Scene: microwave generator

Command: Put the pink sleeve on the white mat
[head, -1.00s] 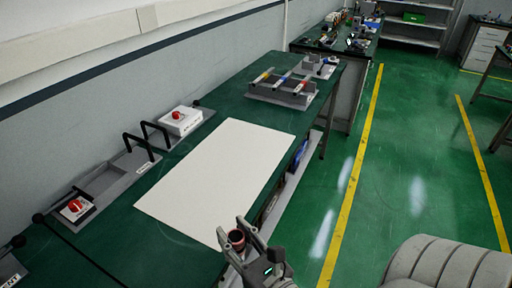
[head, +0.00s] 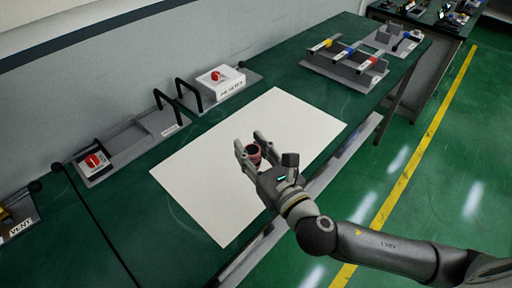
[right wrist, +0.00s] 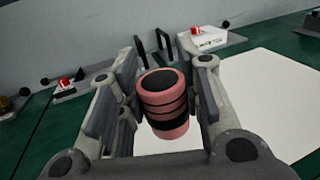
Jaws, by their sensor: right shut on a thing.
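The pink sleeve (right wrist: 166,102), a short cylinder with dark bands and a dark top, is held between the fingers of my right gripper (head: 254,150). In the head view the sleeve (head: 253,154) shows only partly, between the fingers, over the white mat (head: 204,166). The mat lies flat on the green table and also shows in the right wrist view (right wrist: 270,95). I cannot tell the exact height of the sleeve above the mat. My left gripper is not in view.
A grey rack with coloured-ended bars (head: 345,62) stands at the far right of the table. The table's front edge runs under my right arm.

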